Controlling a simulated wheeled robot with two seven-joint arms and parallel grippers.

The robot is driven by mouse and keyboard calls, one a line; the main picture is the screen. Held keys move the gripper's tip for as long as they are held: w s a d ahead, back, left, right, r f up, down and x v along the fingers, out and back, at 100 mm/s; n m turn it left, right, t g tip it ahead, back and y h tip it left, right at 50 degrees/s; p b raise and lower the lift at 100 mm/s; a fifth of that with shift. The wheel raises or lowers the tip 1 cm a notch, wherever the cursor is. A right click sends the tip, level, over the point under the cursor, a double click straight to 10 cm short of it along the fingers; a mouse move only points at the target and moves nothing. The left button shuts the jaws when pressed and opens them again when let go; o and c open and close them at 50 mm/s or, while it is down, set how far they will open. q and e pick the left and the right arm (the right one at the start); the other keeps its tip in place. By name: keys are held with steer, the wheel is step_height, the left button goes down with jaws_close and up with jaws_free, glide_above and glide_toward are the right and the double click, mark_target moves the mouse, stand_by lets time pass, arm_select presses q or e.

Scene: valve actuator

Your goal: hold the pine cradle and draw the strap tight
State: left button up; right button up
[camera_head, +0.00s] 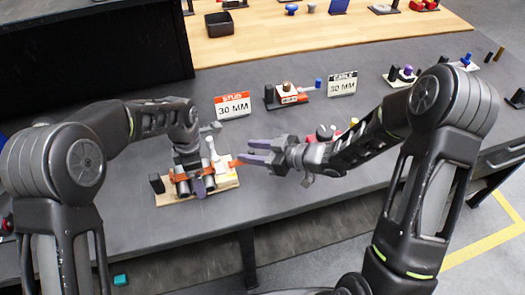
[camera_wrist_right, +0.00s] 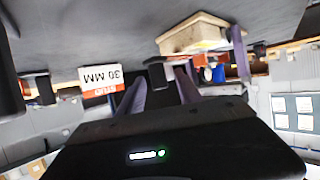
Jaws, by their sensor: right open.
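The pine cradle (camera_head: 224,186) lies on the dark bench at centre left, with dark cylinders on it. An orange strap (camera_head: 184,173) crosses over them, and an orange end (camera_head: 234,163) sticks out to the right. My left gripper (camera_head: 198,188) is down at the cradle, pointing downward; whether its fingers are closed on anything is hidden. My right gripper (camera_head: 246,151) is open, fingers pointing left, close to the orange end; I cannot tell whether they touch. The right wrist view is upside down and shows the pale cradle (camera_wrist_right: 190,38) beyond the two open fingers (camera_wrist_right: 160,78).
A "STUD 30 MM" sign (camera_head: 232,106) stands behind the cradle, and it also shows in the right wrist view (camera_wrist_right: 101,80). A "CABLE 30 MM" sign (camera_head: 342,84) and a small fixture (camera_head: 288,94) stand further right. Bare bench lies left of the cradle.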

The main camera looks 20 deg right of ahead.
steer(key=v, duration=1.2)
steer(key=shift+f, duration=0.1)
arm_select(q)
steer(key=o, duration=1.8)
steer(key=shift+r, duration=0.1)
step_height(320, 180, up, 12)
steer(key=shift+d, duration=0.1)
